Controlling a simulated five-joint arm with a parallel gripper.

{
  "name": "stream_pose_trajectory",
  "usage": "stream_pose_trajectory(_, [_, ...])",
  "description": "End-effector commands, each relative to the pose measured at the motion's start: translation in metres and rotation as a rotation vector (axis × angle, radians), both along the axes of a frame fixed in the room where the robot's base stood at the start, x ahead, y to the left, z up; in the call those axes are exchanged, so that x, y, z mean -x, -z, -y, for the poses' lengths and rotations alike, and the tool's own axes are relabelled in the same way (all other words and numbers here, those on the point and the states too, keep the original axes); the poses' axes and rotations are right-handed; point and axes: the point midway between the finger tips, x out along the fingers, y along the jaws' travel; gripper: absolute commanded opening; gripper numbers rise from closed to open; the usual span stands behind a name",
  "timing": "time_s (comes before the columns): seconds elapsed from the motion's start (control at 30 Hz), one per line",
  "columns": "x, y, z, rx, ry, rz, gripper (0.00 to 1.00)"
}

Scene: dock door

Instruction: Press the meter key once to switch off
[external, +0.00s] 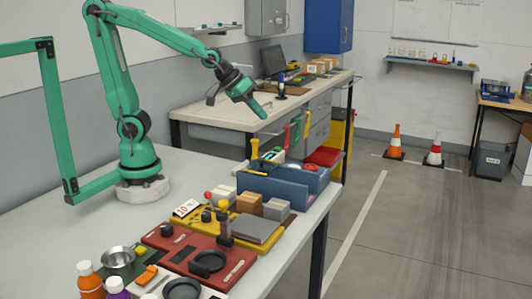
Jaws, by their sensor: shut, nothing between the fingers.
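My gripper (260,108) is shut and empty. It hangs in the air at the end of the green arm, pointing down and right, high above the blue bin. I cannot surely pick out the meter or its key. A small white plate with dark and red marks (186,208) lies on the left end of the yellow board (190,227), next to dark knobs and red and yellow round tops. The red panel (177,254) in front carries a dark knob and a black round part. My gripper is far from both and touches nothing.
A blue bin (285,187) with upright tools stands at the table's right edge. Small boxes (250,202) sit between it and the yellow board. A metal pot (117,260) and bottles (90,281) stand at the front left. The table around my base is clear.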

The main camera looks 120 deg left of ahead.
Motion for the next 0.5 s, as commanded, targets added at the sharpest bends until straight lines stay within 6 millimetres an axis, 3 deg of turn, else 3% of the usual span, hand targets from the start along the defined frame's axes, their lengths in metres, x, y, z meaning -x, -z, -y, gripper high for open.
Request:
stream_pose_trajectory(0.1, [-0.001,0.009,-0.037,0.026,-0.136,0.045,0.0])
stream_pose_trajectory(0.3, [0.004,0.021,-0.089,0.057,-0.323,0.126,0.0])
stream_pose_trajectory(0.5, [0.01,0.028,-0.118,0.073,-0.429,0.176,0.0])
